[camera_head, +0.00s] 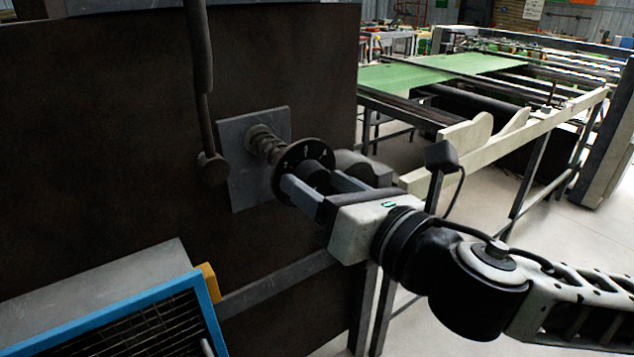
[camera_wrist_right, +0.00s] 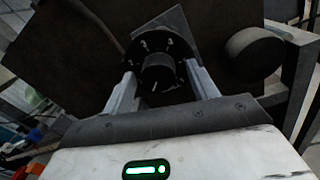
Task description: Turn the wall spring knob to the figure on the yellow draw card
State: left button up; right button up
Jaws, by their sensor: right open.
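The wall spring knob has a black dial with white figures (camera_head: 291,163) and a round hub in its middle. It sits on a coil spring (camera_head: 266,144) that comes out of a grey plate (camera_head: 238,133) on the dark wall. In the right wrist view the dial (camera_wrist_right: 146,46) faces me; its figures are too small to read surely. My right gripper (camera_head: 318,187) is open at the dial, with one finger on each side of the hub; it also shows in the right wrist view (camera_wrist_right: 162,84). I cannot tell whether the fingers touch. No readable yellow card shows. My left gripper is not in view.
A dark lever (camera_head: 205,110) hangs left of the plate. A grey cylinder (camera_head: 362,168) is just right of the knob; it also shows in the wrist view (camera_wrist_right: 254,54). A blue-framed mesh guard (camera_head: 150,312) with a yellow corner piece is lower left. A green-topped machine (camera_head: 440,70) stands behind.

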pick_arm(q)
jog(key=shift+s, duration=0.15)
pick_arm(e)
jog(key=c, duration=1)
jog(key=shift+m, duration=0.3)
